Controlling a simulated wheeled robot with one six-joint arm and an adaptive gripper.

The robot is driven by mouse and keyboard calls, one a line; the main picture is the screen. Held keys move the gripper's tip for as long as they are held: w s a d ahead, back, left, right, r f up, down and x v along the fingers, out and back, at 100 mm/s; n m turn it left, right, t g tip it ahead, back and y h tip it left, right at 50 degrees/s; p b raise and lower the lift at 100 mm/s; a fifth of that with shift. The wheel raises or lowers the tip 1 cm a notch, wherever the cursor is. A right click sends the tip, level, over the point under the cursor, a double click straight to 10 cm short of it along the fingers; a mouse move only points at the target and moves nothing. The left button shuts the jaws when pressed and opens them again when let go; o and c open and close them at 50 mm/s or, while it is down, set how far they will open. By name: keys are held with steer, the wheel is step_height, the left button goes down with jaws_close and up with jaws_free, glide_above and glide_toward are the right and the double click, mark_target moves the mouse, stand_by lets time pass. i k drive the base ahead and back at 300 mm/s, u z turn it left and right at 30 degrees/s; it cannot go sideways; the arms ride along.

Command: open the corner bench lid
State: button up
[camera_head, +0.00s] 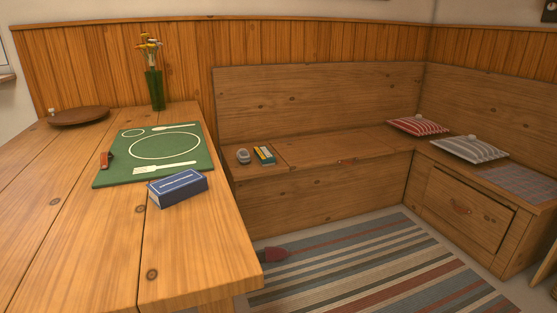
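The wooden corner bench (310,201) runs along the back wall and turns at the corner along the right wall. Its seat lid (345,147) lies flat and looks shut, with a seam at its left end. A small reddish pull (340,161) shows at the lid's front edge. The right section has a front panel (455,212) with a brown leather pull (460,207); dark gaps show around this panel. My gripper is not in view.
A wooden table (200,240) fills the left, bearing a green mat (190,155) and blue box (177,188). A grey object (243,155) and small books (264,154) lie left of the lid. Cushions (418,125) lie near the corner. A red item (277,254) lies on the striped rug (370,270).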

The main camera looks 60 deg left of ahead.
mark_target(346, 149)
steer(key=u, duration=1.75)
steer(key=i, duration=1.15)
steer(key=z, duration=0.75)
steer(key=i, duration=1.5)
steer(key=u, duration=0.6)
